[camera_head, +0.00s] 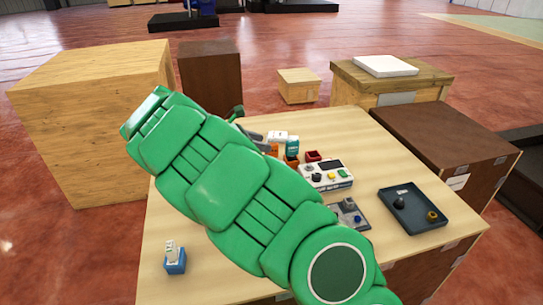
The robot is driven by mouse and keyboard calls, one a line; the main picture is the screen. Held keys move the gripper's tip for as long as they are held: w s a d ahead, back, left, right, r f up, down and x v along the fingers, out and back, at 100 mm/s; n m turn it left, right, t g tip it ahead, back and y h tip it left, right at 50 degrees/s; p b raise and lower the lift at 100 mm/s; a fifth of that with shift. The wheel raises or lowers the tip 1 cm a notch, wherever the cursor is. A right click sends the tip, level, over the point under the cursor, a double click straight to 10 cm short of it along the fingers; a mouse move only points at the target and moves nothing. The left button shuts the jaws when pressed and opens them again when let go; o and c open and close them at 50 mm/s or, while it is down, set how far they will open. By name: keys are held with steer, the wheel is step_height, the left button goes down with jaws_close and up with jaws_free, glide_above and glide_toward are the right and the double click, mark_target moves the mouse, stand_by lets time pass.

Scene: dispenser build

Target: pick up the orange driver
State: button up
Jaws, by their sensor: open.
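My green arm crosses the middle of the head view and hides much of the table. My gripper (256,140) shows only in part, as dark grey pieces just past the arm, over the back of the table; it is open. A small orange patch (273,150) shows right beside it, close to the arm's edge. It may be the orange driver, but it is too small and covered to be sure. I cannot tell whether the gripper touches it.
A dark tray (413,209) lies right, a blue holder (175,262) front left. Large boxes stand behind the table.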

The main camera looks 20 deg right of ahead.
steer(key=shift+x, duration=1.35)
jaws_close()
